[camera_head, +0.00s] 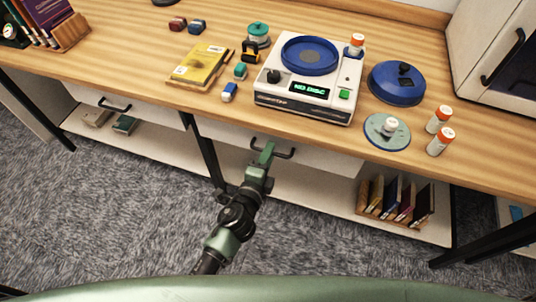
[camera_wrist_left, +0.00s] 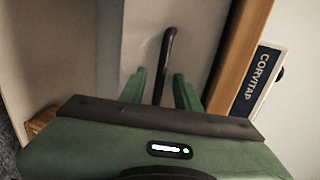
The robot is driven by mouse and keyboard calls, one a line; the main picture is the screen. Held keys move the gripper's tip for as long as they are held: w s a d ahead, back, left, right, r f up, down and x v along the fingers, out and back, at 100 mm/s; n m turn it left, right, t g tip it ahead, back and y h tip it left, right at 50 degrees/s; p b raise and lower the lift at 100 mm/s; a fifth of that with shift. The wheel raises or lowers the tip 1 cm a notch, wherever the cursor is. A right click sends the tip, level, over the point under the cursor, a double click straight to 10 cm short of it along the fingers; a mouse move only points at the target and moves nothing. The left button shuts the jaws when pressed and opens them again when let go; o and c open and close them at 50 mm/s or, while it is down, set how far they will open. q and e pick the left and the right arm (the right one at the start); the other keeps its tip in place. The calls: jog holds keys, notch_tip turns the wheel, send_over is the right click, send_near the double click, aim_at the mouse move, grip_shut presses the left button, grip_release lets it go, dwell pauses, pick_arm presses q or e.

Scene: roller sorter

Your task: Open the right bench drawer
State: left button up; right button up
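The right bench drawer has a white front (camera_head: 325,163) just under the wooden bench top. I cannot tell whether it stands out a little. Its black bar handle (camera_head: 286,154) faces me. My left gripper (camera_head: 267,148) is at the left part of this handle. In the left wrist view, the two green fingers of my left gripper (camera_wrist_left: 160,82) stand apart. The black handle (camera_wrist_left: 167,55) runs between them, with visible gaps on both sides. The white drawer front (camera_wrist_left: 195,45) is behind it. My right gripper is not in view.
The bench top (camera_head: 225,117) holds a white device (camera_head: 303,105) with a blue platter, a blue lid (camera_head: 397,83) and several bottles. A second drawer handle (camera_head: 114,105) is at the left. A rack of books (camera_head: 395,200) stands on the shelf below.

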pick_arm(q)
grip_shut()
dwell(1.3)
